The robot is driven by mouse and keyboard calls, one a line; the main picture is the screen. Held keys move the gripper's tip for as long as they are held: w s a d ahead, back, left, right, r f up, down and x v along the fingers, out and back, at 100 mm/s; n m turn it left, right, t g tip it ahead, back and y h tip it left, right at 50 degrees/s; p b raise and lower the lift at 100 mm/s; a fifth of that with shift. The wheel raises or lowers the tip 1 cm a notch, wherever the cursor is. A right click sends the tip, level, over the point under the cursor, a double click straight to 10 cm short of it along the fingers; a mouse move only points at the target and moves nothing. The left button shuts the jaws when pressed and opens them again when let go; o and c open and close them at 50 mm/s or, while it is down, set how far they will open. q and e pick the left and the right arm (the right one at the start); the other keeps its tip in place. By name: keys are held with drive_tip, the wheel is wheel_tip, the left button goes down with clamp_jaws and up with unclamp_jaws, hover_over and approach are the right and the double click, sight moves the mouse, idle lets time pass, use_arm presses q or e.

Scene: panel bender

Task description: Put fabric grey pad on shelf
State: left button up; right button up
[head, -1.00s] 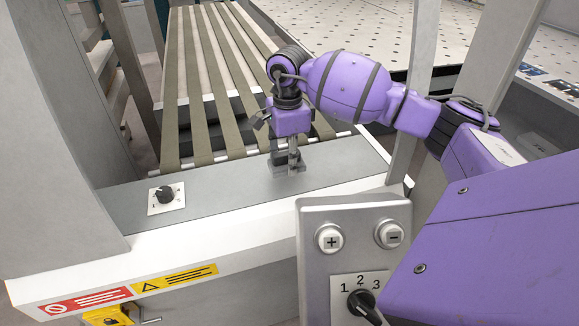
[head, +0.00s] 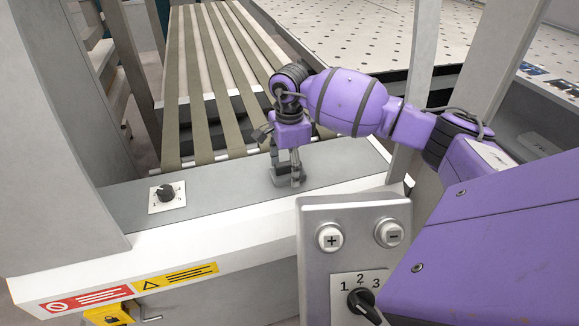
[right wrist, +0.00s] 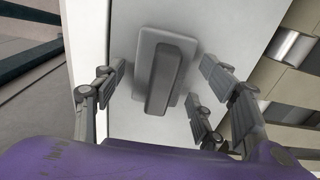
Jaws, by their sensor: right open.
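The grey pad (right wrist: 165,75) lies on the grey ledge of the machine. In the right wrist view it has a flat rounded base with a darker raised bar on top. In the head view the pad (head: 280,177) is small and partly covered by my fingers. My right gripper (head: 291,180) points down over it and is open. In the right wrist view the fingers of the right gripper (right wrist: 160,92) stand apart on both sides of the pad; I cannot tell whether they touch it. My left gripper is not in view. A rack with slats (head: 97,50) at the far left may be the shelf.
A rotary knob (head: 166,194) sits on the ledge to the left. A control box (head: 345,215) with buttons and a dial stands in front, close to my right arm. Grey posts (head: 408,100) flank the ledge. Slatted belts (head: 215,70) lie behind it.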

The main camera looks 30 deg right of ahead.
sight(290, 162)
drive_tip(key=shift+r, duration=0.1)
wheel_tip(290, 162, up, 12)
drive_tip(key=shift+b, duration=0.4)
idle(0.3)
drive_tip(key=shift+r, duration=0.1)
idle(0.5)
